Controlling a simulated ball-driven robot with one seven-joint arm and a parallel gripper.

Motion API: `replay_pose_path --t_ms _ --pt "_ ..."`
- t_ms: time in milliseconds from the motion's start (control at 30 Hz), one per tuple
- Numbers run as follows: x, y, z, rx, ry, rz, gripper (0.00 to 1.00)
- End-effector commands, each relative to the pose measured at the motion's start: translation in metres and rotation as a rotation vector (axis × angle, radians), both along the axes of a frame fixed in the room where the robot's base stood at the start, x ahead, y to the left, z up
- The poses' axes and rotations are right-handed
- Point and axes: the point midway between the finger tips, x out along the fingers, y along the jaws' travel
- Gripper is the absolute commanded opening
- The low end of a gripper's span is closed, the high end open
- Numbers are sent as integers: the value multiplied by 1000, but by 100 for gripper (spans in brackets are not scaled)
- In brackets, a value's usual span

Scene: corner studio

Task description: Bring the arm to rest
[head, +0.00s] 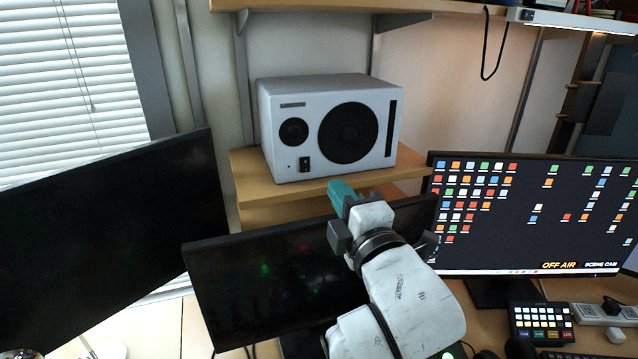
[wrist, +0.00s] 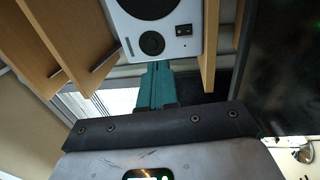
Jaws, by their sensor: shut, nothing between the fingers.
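My white arm reaches up from the lower right of the head view. My gripper (head: 340,190), with teal fingers, is at the picture's middle, in front of the wooden shelf (head: 310,188) and just below the white speaker (head: 330,128) in the picture. The fingers are shut together and hold nothing. In the wrist view, the teal fingers (wrist: 156,82) lie side by side and point toward the speaker (wrist: 165,28). I cannot tell the exact gap between the fingertips and the shelf.
A dark monitor (head: 270,285) stands close behind and below my gripper. Another dark monitor (head: 100,240) is at left. A lit monitor (head: 540,215) is at right, with a button pad (head: 541,321) below it. A wall shelf (head: 330,8) runs above the speaker.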

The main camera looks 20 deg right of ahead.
Motion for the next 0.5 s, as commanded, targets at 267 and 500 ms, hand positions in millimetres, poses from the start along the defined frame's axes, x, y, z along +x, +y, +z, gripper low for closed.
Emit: replay_pose_path --t_ms 267,500 --pt "-4 -8 -35 102 98 -12 0" --pt "-53 -39 -176 539 493 -144 0"
